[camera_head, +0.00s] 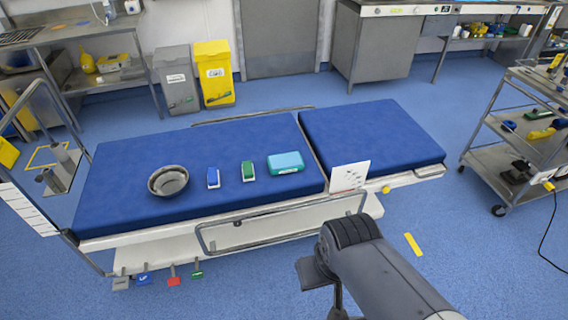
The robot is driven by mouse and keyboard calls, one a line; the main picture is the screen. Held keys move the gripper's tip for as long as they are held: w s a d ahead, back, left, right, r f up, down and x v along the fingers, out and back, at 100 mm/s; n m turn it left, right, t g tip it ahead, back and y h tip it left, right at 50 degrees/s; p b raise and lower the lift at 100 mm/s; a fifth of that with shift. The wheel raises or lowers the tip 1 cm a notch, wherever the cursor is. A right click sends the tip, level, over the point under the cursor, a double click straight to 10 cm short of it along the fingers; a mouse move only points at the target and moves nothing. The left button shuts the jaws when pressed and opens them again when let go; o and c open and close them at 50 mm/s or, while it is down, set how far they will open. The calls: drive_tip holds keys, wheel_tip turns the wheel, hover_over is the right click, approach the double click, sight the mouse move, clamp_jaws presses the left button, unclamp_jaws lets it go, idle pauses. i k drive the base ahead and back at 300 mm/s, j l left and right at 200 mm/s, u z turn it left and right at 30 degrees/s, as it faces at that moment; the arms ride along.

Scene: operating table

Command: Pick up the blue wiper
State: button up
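The blue wiper (213,178) is a small blue block with a pale part on it. It lies on the blue operating table (130,205), between a grey metal bowl (155,185) and a green wiper-like block (248,171). My arm reaches in from the lower right, and its end is in front of the table's near side, well apart from the blue wiper. Dark parts at the arm's end (315,273) may belong to my gripper. The fingers cannot be made out, so its opening is unclear. Nothing is seen held.
A teal box (286,162) lies right of the green block. A metal side rail (280,208) runs along the table's near edge, and a white card (349,176) stands there. A shelved trolley (510,140) is at the right. The floor around the table's right end is mostly clear.

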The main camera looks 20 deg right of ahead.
sight(214, 182)
drive_tip(key=i+j, duration=0.15)
drive_tip(key=i, duration=0.55)
drive_tip(key=i+j, duration=0.15)
drive_tip(key=i, duration=0.5)
drive_tip(key=u, duration=0.05)
